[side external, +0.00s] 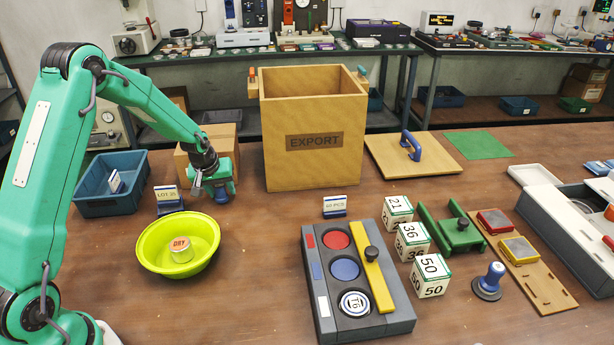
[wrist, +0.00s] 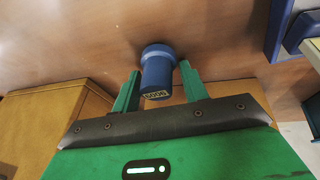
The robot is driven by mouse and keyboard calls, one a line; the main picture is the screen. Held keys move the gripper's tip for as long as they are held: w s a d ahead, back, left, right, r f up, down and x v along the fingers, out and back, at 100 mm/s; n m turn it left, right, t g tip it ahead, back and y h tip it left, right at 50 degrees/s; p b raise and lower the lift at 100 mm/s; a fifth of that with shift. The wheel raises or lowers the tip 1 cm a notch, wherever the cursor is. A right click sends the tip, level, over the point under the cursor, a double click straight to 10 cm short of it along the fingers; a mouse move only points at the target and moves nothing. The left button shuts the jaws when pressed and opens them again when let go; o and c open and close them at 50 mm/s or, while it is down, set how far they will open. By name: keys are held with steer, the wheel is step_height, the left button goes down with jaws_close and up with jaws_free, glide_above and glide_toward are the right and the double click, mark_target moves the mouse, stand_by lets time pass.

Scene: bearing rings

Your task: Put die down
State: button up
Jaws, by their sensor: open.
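The die is a blue cylinder with a wider round end and a small yellow label, seen in the wrist view (wrist: 157,73). It is between the two green fingers of my gripper (wrist: 158,84), with visible space on both sides. In the side external view, my gripper (side external: 220,187) is low over the brown table (side external: 275,240), and a blue part of the die (side external: 223,197) shows at its fingertips, at or very near the table surface. My gripper is open. The fingers partly hide the die in the side external view.
The EXPORT box (side external: 315,165) stands right of my gripper, and a cardboard box (side external: 215,140) is behind it. A LOT 35 sign (side external: 167,197), a yellow-green bowl (side external: 160,262) and a blue bin (side external: 105,195) are to the left. Table in front of the gripper is clear.

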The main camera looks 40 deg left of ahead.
mark_target(221, 185)
steer(key=c, duration=0.9)
steer(key=shift+r, duration=0.15)
jaws_close()
steer(key=shift+r, duration=0.55)
steer(key=r, duration=0.3)
steer(key=shift+d+r, duration=0.15)
steer(key=shift+d, duration=0.25)
steer(key=s+d+r+h, duration=0.1)
steer(key=s+d+r, duration=0.1)
steer(key=d+r, duration=0.4)
steer(key=d, duration=0.4)
steer(key=shift+s+d+r, duration=0.2)
steer(key=shift+s+d, duration=0.05)
steer(key=shift+d, duration=0.05)
